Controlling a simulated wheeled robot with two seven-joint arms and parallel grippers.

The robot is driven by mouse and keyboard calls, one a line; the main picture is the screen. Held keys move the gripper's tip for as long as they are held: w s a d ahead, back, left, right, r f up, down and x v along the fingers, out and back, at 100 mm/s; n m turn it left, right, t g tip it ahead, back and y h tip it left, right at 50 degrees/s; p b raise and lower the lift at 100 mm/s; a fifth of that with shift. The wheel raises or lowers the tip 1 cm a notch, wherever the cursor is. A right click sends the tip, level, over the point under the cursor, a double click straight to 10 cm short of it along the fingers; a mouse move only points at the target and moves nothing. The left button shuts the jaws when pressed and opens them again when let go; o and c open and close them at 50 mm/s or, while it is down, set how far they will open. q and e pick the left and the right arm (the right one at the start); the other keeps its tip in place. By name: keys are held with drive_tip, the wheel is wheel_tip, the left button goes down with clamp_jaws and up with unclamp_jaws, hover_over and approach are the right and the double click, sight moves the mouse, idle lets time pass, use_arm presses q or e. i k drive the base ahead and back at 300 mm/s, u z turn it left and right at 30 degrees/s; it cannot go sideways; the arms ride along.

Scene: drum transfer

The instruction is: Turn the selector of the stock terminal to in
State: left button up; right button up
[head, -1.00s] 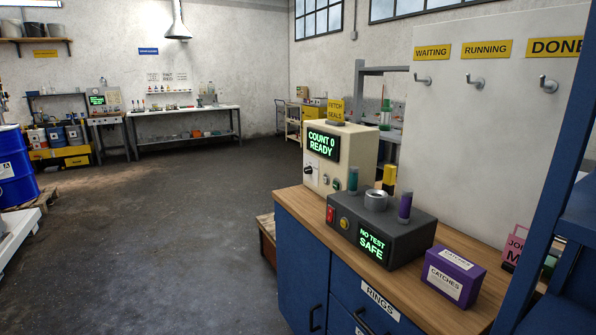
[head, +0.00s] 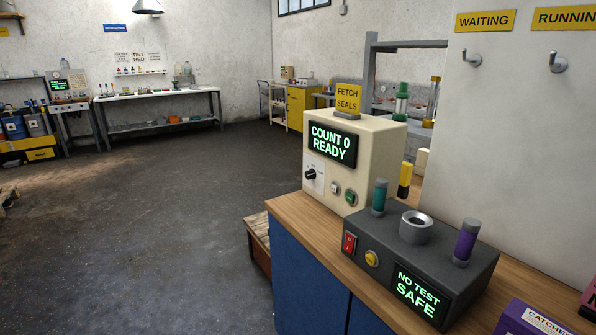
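No label in the head view reads "stock terminal", so I cannot tell for sure which device it is. A small panel with a green screen (head: 58,85) stands on a bench at the far left; its text and controls are too small to read. A nearer beige box (head: 375,165) reads "COUNT 0 READY" and has a black selector knob (head: 310,174) on its front; the marks around the knob are too small to read. Neither of my grippers is in view.
A dark grey tester (head: 440,250) reading "NO TEST SAFE" stands on the wooden counter (head: 290,212) at right. A purple box (head: 535,318) is at its front. A long white bench (head: 155,95) stands at the back wall. The grey floor (head: 150,240) at left is clear.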

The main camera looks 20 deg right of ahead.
sight(310, 174)
drive_tip(key=z, duration=0.45)
drive_tip(key=i, duration=0.8)
drive_tip(key=z, duration=0.6)
